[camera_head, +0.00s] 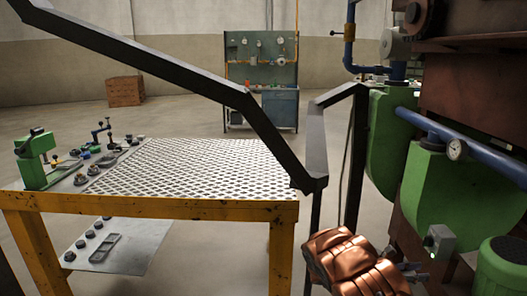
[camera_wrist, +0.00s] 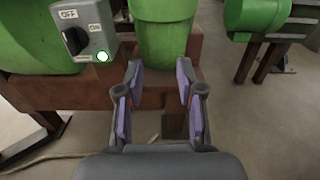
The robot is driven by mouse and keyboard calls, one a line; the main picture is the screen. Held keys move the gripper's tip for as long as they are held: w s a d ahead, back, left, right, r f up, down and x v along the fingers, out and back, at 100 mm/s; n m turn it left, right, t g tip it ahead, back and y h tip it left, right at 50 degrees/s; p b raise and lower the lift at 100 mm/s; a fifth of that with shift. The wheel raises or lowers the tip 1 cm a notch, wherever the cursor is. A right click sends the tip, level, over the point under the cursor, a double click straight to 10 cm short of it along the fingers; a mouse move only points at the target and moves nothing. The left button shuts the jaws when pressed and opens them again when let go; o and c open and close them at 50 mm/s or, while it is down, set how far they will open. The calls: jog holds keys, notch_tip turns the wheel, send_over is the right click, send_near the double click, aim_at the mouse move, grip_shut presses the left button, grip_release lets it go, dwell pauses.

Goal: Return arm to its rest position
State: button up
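My gripper (camera_wrist: 160,92) shows in the wrist view with its two purple-padded fingers spread apart and nothing between them. It points toward a green cylinder (camera_wrist: 166,35) and the brown metal frame below it. In the head view, my copper-coloured arm is at the bottom right, and my gripper (camera_head: 412,272) is partly hidden behind it, near the small grey switch box (camera_head: 439,243).
A black handrail (camera_head: 312,150) stands close to my arm. A yellow-framed table (camera_head: 150,205) with a perforated top and valves is at left. Green furnace parts (camera_head: 440,190) and a blue pipe (camera_head: 470,155) crowd the right. Open floor lies behind the table.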

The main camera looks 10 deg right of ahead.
jog(key=s+a+r+m+g+y, duration=0.2)
jog(key=s+a+r+m+y, duration=0.1)
jog(key=s+a+r+m, duration=0.3)
jog(key=s+a+r+m+g+y, duration=0.2)
jog(key=s+a+r+m+y, duration=0.15)
jog(key=s+r, duration=0.4)
jog(key=s+a+f+m+t+y, duration=0.15)
jog(key=s+a+y, duration=0.3)
jog(key=a, duration=0.75)
jog(key=s+a+m+t+y, duration=0.25)
jog(key=s+a, duration=0.35)
jog(key=a, duration=0.5)
jog(key=s+a+f+m+t+y, duration=0.15)
jog(key=s+a+y, duration=0.35)
jog(key=a, duration=0.7)
notch_tip(320, 180, up, 27)
jog(key=s+t+h+p, duration=0.1)
jog(key=p, duration=2.4)
jog(key=shift+d, duration=0.15)
